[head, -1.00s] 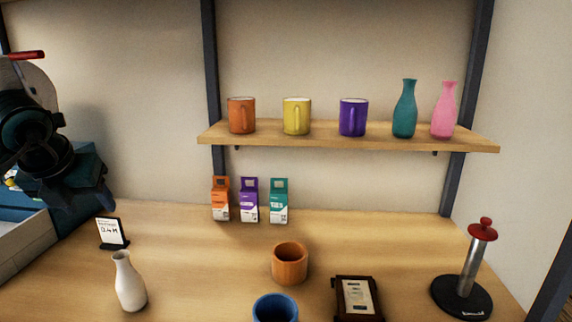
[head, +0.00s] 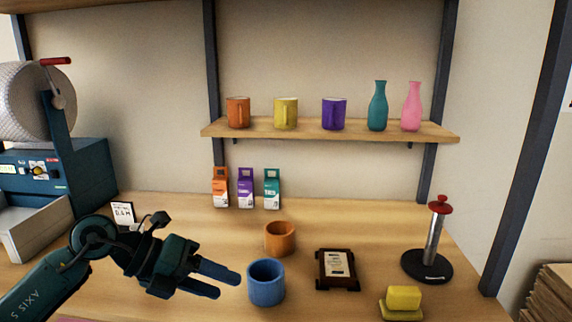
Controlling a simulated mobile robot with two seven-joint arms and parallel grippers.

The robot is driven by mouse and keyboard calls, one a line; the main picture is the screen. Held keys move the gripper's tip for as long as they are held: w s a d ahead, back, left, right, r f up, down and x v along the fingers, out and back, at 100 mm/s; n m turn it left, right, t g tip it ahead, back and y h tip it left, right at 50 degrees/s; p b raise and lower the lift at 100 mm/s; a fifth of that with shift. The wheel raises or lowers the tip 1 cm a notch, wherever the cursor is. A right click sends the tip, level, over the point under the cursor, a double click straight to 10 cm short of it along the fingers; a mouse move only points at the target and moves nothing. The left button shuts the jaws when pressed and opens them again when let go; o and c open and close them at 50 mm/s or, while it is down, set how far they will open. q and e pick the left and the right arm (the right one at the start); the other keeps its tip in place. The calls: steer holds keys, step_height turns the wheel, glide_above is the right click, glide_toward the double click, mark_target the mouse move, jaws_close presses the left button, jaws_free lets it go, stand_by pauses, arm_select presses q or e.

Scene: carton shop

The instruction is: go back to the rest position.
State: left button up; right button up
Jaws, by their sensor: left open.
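My left gripper (head: 220,281) comes in from the lower left in the head view. It is open, with its two dark blue fingers pointing right and nothing between them. The fingertips are just left of a blue cup (head: 266,284) on the wooden table (head: 190,225); I cannot tell whether they touch it. My right gripper is not in view.
An orange cup (head: 280,239), a framed plaque (head: 337,269), a yellow block (head: 404,298) and a red-topped post (head: 432,245) stand on the table. Small cartons (head: 245,188) stand behind. A shelf (head: 335,131) holds mugs and vases. A blue machine (head: 50,172) is at left.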

arm_select(q)
steer(key=s+d+n+t+h, duration=0.2)
steer(key=s+d+n+h, duration=0.2)
steer(key=d+n+h, duration=0.4)
steer(key=a+f+n+t+y+p, duration=0.1)
steer(key=a+f+n+t+y, duration=0.45)
steer(key=n, duration=0.45)
steer(key=a+f+n+t+y, duration=0.3)
steer(key=f+n+t+y, duration=0.25)
steer(key=n+t, duration=0.35)
steer(key=s+a+f+n+g+y, duration=0.2)
steer(key=s+f+n+g+y, duration=0.2)
steer(key=s+f+n+g, duration=0.4)
steer(key=s+f, duration=0.5)
steer(key=f, duration=0.3)
steer(key=shift+f+p, duration=0.35)
steer(key=shift+p, duration=0.05)
